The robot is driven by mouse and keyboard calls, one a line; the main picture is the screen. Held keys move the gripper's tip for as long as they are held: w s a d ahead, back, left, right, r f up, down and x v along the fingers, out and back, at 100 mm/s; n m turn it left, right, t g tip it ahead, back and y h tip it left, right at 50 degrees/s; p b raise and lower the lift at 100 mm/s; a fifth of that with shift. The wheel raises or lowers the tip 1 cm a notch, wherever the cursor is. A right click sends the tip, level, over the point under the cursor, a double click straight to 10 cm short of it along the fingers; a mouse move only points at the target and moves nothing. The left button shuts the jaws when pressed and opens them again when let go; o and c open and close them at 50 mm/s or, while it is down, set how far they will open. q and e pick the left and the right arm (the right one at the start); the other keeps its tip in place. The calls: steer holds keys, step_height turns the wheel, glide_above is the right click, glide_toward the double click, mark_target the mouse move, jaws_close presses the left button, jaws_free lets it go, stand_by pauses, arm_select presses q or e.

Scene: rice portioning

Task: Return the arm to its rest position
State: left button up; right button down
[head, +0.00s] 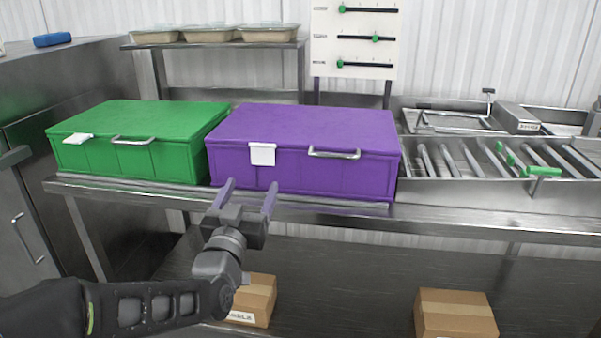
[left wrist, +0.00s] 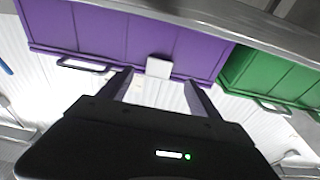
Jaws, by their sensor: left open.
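My left gripper (head: 246,197) is open and empty in the head view, in front of the purple box (head: 303,135) near its lower left part. Its fingers point up toward the box's white tag (head: 262,154). In the left wrist view the open fingers (left wrist: 157,92) show with the purple box (left wrist: 120,35) and its white tag (left wrist: 159,67) beyond them. The fingers do not hold the tag or the metal handle (head: 334,154). I cannot tell the exact gap to the box. My right gripper is not in view.
A closed green box (head: 140,135) stands left of the purple one on the steel counter (head: 450,213). Cardboard boxes (head: 455,313) lie on the shelf below. A roller conveyor (head: 500,160) is at the right. Trays (head: 212,35) sit on the upper shelf, beside a slider panel (head: 353,40).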

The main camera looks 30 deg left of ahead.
arm_select(q)
steer(key=d+f+g+h, duration=0.35)
steer(key=d+f, duration=0.25)
steer(key=f, duration=0.6)
steer(key=s+d+f+g+h, duration=0.15)
steer(key=d+f+g, duration=0.25)
steer(key=d+f, duration=0.55)
steer(key=d+f+g+h, duration=0.3)
steer(key=f, duration=1.2)
steer(key=s+d+f+m+g+h, duration=0.1)
steer(key=s+d+f+g, duration=0.3)
steer(key=s+d+f, duration=0.5)
steer(key=s+d+f+m+g+h, duration=0.15)
steer(key=s+d+f+g, duration=0.3)
steer(key=s+f, duration=0.45)
step_height(320, 180, up, 14)
steer(key=s+d+p, duration=0.1)
steer(key=s+p, duration=0.1)
steer(key=p, duration=1.1)
steer(key=shift+s+d+t+p, duration=0.25)
steer(key=shift+s+t+p, duration=0.05)
steer(key=shift+t+p, duration=0.1)
